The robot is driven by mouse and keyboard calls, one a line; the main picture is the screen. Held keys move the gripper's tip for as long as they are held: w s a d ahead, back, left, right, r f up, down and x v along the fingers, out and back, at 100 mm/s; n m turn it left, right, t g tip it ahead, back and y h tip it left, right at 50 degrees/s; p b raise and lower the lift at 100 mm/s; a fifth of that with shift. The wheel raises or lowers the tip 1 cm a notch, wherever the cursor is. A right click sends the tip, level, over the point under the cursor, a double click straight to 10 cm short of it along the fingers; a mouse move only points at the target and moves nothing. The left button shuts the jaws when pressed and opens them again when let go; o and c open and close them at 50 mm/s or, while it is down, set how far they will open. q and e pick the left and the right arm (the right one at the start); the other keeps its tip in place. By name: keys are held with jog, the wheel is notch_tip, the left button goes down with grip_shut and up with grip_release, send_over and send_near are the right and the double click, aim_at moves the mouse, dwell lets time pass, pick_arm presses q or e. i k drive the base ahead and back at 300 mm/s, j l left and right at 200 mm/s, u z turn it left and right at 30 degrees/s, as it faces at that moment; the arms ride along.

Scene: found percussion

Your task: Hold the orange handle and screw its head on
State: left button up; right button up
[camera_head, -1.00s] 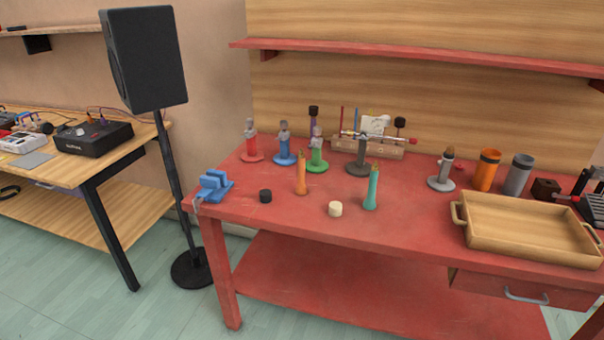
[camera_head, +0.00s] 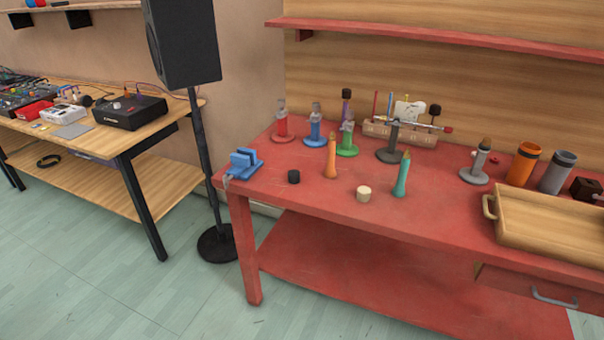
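The orange handle (camera_head: 331,158) stands upright on the red table (camera_head: 300,215), with a narrow brownish tip on top. A black cylindrical head (camera_head: 294,177) lies to its left, near the front edge. A cream cylindrical head (camera_head: 364,194) lies to its right. A teal handle (camera_head: 402,176) stands upright beside the cream head. I cannot tell from the picture which head belongs to the orange handle. Neither of my grippers is in view.
A blue vise (camera_head: 243,162) sits at the table's left corner. Several coloured stands, including a red one (camera_head: 282,125), are behind. A wooden tray (camera_head: 550,225) is at right, near orange (camera_head: 523,164) and grey cups. A black speaker (camera_head: 182,45) on a stand is left of the table.

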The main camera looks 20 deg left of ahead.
aim_at(330, 172)
jog(key=i+j, duration=1)
jog(key=i, duration=0.2)
jog(key=j+u, duration=0.05)
